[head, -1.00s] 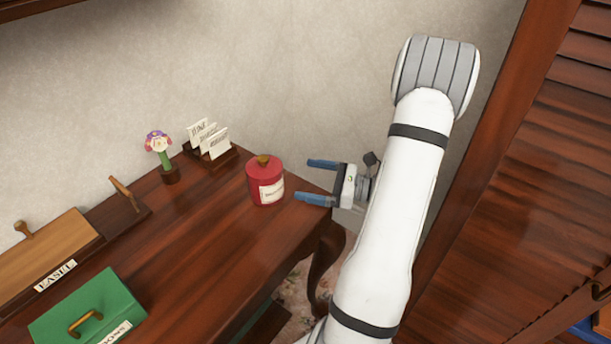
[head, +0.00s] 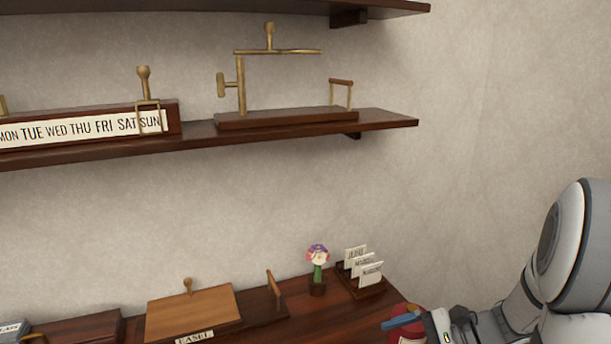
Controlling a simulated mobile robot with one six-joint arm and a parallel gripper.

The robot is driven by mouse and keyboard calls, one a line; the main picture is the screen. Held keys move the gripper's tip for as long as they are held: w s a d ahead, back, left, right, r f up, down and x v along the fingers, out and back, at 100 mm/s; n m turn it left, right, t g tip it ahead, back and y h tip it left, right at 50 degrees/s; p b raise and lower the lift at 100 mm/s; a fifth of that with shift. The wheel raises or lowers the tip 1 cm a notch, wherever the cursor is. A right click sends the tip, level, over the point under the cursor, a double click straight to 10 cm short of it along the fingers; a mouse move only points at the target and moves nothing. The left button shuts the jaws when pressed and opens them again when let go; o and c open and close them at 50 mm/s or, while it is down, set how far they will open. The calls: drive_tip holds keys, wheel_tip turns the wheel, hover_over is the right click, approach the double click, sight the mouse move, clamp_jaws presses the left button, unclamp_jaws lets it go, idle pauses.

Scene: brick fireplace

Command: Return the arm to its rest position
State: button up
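My arm (head: 574,245) is at the right edge of the head view, folded and partly cut off. My gripper (head: 404,322) is at the bottom, pointing left. One blue finger shows at the outer end of its palm, so it looks open; the other finger is below the frame edge. The red jar (head: 404,309) stands on the desk just behind that finger and is mostly hidden. I see nothing held, though the space between the fingers is cut off.
The desk holds a card holder (head: 365,270), a flower in a small pot (head: 318,270) and a wooden easel box (head: 192,308). Above, a wall shelf (head: 385,122) carries a day-of-week strip (head: 85,128) and a brass stand (head: 240,88). The wall between shelf and arm is bare.

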drive_tip(key=s+a+r+n+h+p, duration=0.3)
drive_tip(key=s+r+n+h, duration=0.5)
drive_tip(key=n+h, duration=0.3)
drive_tip(key=r+n+p, duration=0.1)
drive_tip(key=n, duration=0.3)
drive_tip(key=shift+s+r+n+t+h, duration=0.25)
drive_tip(key=shift+s+n+t+h, duration=0.05)
drive_tip(key=shift+s+n+h, duration=0.1)
drive_tip(key=shift+w+a, duration=0.1)
